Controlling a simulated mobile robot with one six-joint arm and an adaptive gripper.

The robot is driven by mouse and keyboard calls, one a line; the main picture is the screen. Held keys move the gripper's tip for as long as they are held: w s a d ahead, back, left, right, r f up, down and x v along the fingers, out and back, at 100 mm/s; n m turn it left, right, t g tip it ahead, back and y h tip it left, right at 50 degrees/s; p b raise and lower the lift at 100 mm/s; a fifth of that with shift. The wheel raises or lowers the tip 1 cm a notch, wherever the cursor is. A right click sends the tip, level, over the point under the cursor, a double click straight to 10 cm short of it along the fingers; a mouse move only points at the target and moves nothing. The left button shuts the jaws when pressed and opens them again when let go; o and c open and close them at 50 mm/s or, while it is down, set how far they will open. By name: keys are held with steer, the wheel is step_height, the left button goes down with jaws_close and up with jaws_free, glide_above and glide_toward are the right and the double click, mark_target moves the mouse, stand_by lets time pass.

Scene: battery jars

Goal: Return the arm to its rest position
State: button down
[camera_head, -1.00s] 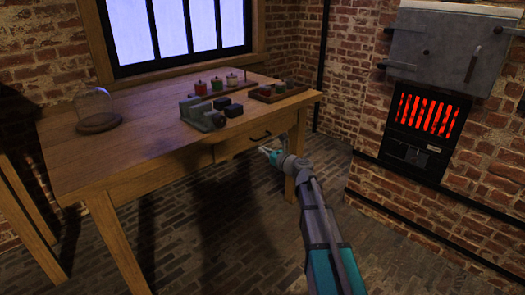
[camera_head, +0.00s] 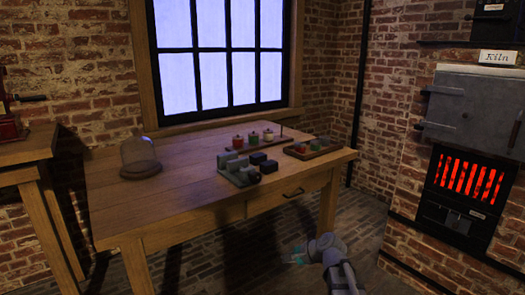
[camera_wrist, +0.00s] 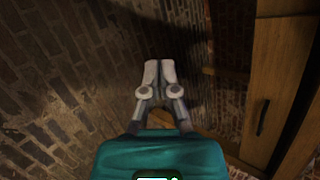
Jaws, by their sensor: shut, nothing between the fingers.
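My gripper (camera_head: 297,255) is low in the head view, in front of the wooden table and below its drawer, over the brick floor. It is small and dark there. In the wrist view, my gripper (camera_wrist: 160,70) shows its two grey fingertips together with nothing between them. It touches nothing that I can see. The wooden table (camera_head: 130,205) stands behind it, and the drawer front with its dark handle (camera_wrist: 262,118) is at the right of the wrist view.
On the table are a glass dome (camera_head: 139,155), a grey stand with dark blocks (camera_head: 238,172), several colored jars, and a tray (camera_head: 322,152) with small items. A brick kiln (camera_head: 468,110) with a glowing grate stands at the right. The floor (camera_head: 215,265) before the table is open.

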steer(key=s+d+f+n+g+h+p, duration=0.1)
steer(key=s+d+n+g+h, duration=0.1)
steer(key=s+d+n+h, duration=0.3)
steer(key=s+d+f+n+g+h+p, duration=0.1)
steer(key=s+f+n+g, duration=0.15)
steer(key=s, duration=0.45)
steer(key=s+d+f+n+g+h, duration=0.1)
steer(key=s+d+n+h, duration=0.15)
steer(key=s+n, duration=0.3)
step_height(320, 180, up, 38)
steer(key=m+p, duration=0.1)
steer(key=p, duration=3.7)
steer(key=shift+d+r, duration=0.15)
